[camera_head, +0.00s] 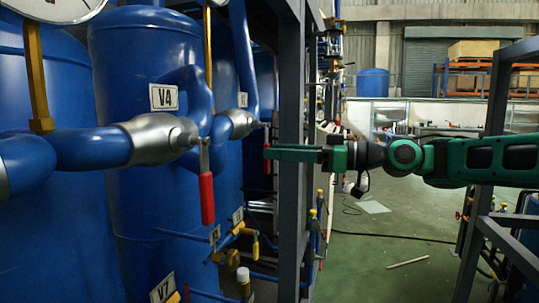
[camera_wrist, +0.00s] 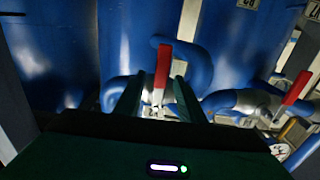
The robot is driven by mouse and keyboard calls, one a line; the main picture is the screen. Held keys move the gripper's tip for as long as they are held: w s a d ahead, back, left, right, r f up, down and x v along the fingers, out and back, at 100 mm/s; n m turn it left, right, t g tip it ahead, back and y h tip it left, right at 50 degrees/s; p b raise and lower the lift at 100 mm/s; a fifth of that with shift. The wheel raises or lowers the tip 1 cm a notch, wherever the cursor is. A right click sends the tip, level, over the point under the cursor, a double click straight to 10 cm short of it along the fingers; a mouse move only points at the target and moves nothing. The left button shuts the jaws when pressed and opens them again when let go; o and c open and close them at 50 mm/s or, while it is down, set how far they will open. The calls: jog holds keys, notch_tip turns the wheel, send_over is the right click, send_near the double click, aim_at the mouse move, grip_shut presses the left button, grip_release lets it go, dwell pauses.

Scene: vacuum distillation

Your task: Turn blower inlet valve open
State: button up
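A valve with a silver body (camera_head: 240,124) sits on blue piping beyond the V4 valve. Its red lever shows only in slivers around my gripper's tips (camera_head: 267,153) in the head view. In the wrist view, a red lever (camera_wrist: 163,68) stands between the two green fingers of my gripper (camera_wrist: 159,97), with a gap visible on both sides. My gripper looks open around this lever. Which valve is the blower inlet valve is not readable here. The nearer V4 valve (camera_head: 160,139) has a red lever (camera_head: 207,198) hanging straight down.
Blue tanks (camera_head: 140,60) stand behind the pipes. A grey upright post (camera_head: 291,200) stands close beside my gripper. A second red lever (camera_wrist: 297,88) is at the right in the wrist view. Open green floor (camera_head: 390,240) lies to the right.

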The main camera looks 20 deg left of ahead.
aim_at(266, 174)
jog(key=shift+s+a, duration=0.1)
jog(key=shift+a, duration=1.65)
grip_shut()
jog(key=shift+s+a, duration=0.1)
